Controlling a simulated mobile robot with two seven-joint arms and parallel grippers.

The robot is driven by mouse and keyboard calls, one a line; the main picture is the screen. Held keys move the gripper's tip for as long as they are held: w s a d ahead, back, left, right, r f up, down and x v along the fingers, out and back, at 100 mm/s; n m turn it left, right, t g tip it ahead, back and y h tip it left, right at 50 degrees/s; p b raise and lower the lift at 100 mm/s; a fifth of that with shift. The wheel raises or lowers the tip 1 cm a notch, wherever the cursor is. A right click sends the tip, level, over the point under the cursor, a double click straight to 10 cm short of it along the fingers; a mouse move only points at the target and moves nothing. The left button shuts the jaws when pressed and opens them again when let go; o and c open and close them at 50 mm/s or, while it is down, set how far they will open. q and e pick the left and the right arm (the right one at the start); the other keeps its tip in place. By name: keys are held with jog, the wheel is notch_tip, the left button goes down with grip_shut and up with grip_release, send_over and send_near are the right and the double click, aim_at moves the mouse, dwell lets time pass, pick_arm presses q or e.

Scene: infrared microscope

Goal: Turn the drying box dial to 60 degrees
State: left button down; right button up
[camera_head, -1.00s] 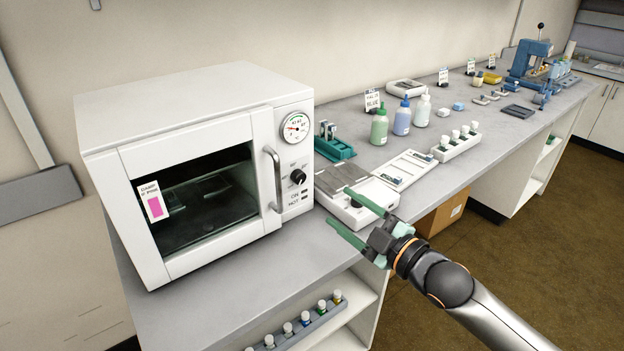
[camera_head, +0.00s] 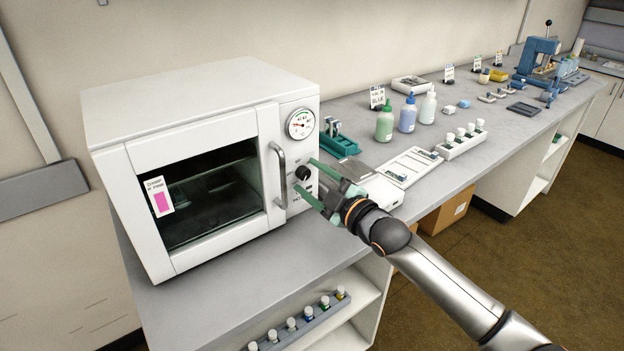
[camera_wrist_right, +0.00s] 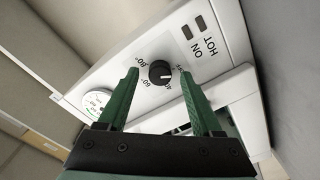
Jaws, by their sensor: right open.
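The white drying box (camera_head: 190,95) stands on the bench at the left of the head view, its door closed. Its black round dial (camera_head: 303,173) sits on the front panel, right of the door handle. My right gripper (camera_head: 305,175) is open, with its green fingertips on either side of the dial. In the right wrist view, the dial (camera_wrist_right: 159,71) lies between the two fingertips (camera_wrist_right: 159,74), with gaps visible on both sides. Printed numbers ring the dial, including 40, 60 and 80. A pale mark shows on the knob, but its exact reading is unclear. My left gripper is out of view.
A curved door handle (camera_head: 279,175) stands out just left of the dial. A round gauge (camera_head: 300,124) is above it, and the ON and HOT labels (camera_wrist_right: 202,48) are beside it. A white balance-like device (camera_head: 384,191) is close under my right arm. Bottles (camera_head: 407,116) stand farther right.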

grip_shut()
dwell(0.5)
